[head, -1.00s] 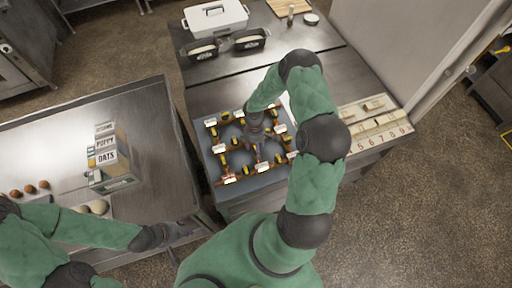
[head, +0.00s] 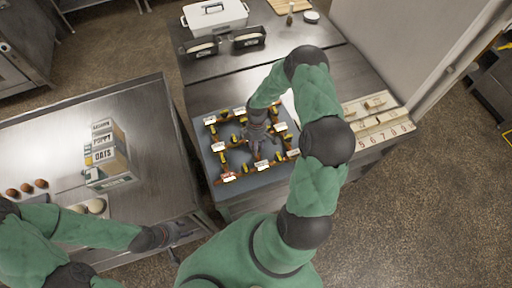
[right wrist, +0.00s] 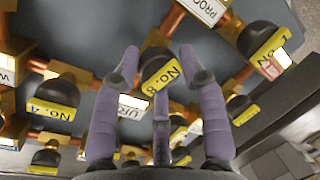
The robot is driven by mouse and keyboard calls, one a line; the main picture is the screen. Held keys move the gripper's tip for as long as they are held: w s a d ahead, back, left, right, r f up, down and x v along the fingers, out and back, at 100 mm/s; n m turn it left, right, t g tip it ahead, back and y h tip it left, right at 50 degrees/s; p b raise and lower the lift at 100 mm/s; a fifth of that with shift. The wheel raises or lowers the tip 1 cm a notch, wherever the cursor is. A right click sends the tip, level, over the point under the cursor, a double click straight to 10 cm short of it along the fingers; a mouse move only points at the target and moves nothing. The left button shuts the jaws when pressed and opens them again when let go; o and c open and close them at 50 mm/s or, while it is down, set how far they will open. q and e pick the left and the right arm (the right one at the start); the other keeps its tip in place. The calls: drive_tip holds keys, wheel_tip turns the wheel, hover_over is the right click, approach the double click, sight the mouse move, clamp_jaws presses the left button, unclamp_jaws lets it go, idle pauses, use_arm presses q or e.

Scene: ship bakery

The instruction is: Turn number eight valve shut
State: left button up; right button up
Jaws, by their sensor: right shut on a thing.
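The number eight valve has a black handle with a yellow "No. 8" tag (right wrist: 162,78), in the upper middle of the right wrist view. My right gripper (right wrist: 160,62) has its purple-grey fingers around this handle, one on each side and another below, shut on it. In the head view my right gripper (head: 258,138) is down over the valve board (head: 209,165) and hides the valve beneath it. My left gripper (head: 178,233) hangs by the left table's edge, away from the valves; its fingers are too small to judge.
Copper pipes and other tagged valves crowd around, including No. 4 (right wrist: 52,107). A numbered rack (head: 378,131) stands right of the board. Black pans (head: 248,39) and a white lidded box (head: 214,17) lie behind. An oats box (head: 107,155) stands on the left table.

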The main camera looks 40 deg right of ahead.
drive_tip(key=m+b, duration=0.1)
drive_tip(key=m, duration=0.1)
drive_tip(key=m+b, duration=0.1)
drive_tip(key=shift+w+d+m+t+y, duration=0.2)
drive_tip(key=shift+m+t+y, duration=0.1)
drive_tip(key=shift+m+t, duration=0.1)
drive_tip(key=m+b, duration=0.2)
drive_tip(key=m, duration=0.1)
drive_tip(key=shift+s+m+t, duration=0.1)
drive_tip(key=shift+m+t, duration=0.2)
drive_tip(key=m+b, duration=0.1)
drive_tip(key=m, duration=0.2)
drive_tip(key=shift+m+t+b, duration=0.3)
drive_tip(key=shift+t+b, duration=0.1)
drive_tip(key=shift+s+r+m+t+b, duration=0.15)
drive_tip(key=shift+m+b, duration=0.25)
drive_tip(key=shift+m, duration=0.55)
drive_tip(key=shift+w+m+t+b, duration=0.1)
drive_tip(key=shift+m+t+b, duration=0.2)
drive_tip(key=shift+m, duration=0.65)
drive_tip(key=shift+s, duration=0.1)
drive_tip(key=o, duration=1.1)
drive_tip(key=shift+s+d, duration=0.1)
drive_tip(key=shift+s, duration=0.05)
